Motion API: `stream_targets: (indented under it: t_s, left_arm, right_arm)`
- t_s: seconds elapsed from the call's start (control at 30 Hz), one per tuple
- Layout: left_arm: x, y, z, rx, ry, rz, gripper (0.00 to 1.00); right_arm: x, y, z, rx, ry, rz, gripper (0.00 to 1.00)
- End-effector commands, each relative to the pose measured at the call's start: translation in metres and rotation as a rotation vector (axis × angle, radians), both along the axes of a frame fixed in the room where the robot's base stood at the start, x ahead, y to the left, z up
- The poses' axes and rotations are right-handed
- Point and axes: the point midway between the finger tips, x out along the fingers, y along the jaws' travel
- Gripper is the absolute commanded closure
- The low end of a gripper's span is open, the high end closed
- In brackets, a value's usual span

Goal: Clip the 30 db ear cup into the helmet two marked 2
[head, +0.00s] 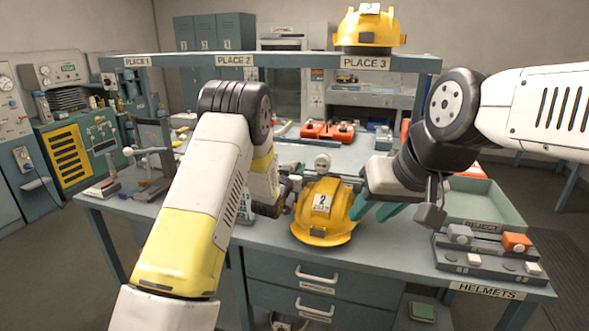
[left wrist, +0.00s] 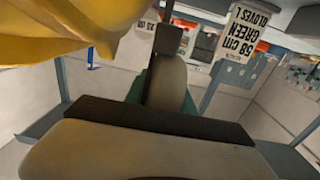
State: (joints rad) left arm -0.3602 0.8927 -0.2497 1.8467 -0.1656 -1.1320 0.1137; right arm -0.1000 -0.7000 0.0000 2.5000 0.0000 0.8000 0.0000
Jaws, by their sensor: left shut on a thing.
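The yellow helmet (head: 312,232) with a white label marked 2 (head: 321,203) sits near the table's front edge. Its yellow shell also fills the upper left of the left wrist view (left wrist: 60,30). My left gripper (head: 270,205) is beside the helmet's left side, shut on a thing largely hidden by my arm. I take this to be the ear cup; its 30 db marking is not readable. A rounded grey-beige piece (left wrist: 166,82) shows near the helmet in the left wrist view. My right gripper (head: 380,210) is at the helmet's right side, its teal fingers apart; contact is unclear.
A rack with a grey block (head: 459,234) and an orange block (head: 516,242) stands front right, by the green reject tray (head: 485,205). Another yellow helmet (head: 367,28) sits on the shelf above PLACE 3. Red items (head: 327,131) lie at the back. A stand (head: 150,155) is at left.

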Motion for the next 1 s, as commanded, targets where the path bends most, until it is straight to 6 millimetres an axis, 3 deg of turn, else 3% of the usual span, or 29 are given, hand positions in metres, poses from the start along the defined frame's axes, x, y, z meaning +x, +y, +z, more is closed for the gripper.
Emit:
stream_targets:
  t_s: [1.0]
  left_arm:
    - [0.0, 0.001, -0.017, 0.0, -0.001, 0.001, 1.0]
  right_arm:
    - [0.0, 0.0, 0.0, 0.0, 0.0, 0.0, 0.64]
